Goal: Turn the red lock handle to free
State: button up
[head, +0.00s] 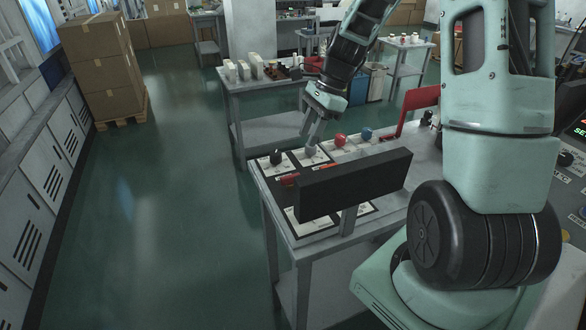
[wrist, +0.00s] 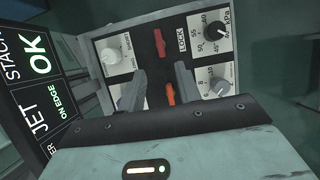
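In the wrist view a red handle (wrist: 159,43) sits on a dark strip beside the word LOCK. A second, orange-red piece (wrist: 170,93) lies lower on the same strip; I cannot tell whether the two are joined. My gripper (wrist: 160,70) is open, its fingers on either side of the strip, with nothing visibly held. The upper red handle shows just beyond the fingertips; contact cannot be told. In the head view my gripper (head: 312,144) points down at the panel, and a red part (head: 290,179) shows beside the black screen, which hides some of the panel.
A white knob (wrist: 110,56), a black knob (wrist: 215,30) and a grey knob (wrist: 218,85) flank the strip. The black screen (head: 355,185) stands close in front of the panel. A red knob (head: 340,141) and a blue knob (head: 367,133) are further right. Floor left is clear.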

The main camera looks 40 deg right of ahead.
aim_at(291, 175)
jog(key=p+x, duration=0.1)
jog(key=x, duration=1.1)
jog(key=shift+a+f+p, duration=0.1)
jog(key=shift+a+p, duration=0.05)
jog(key=shift+p, duration=0.15)
grip_shut()
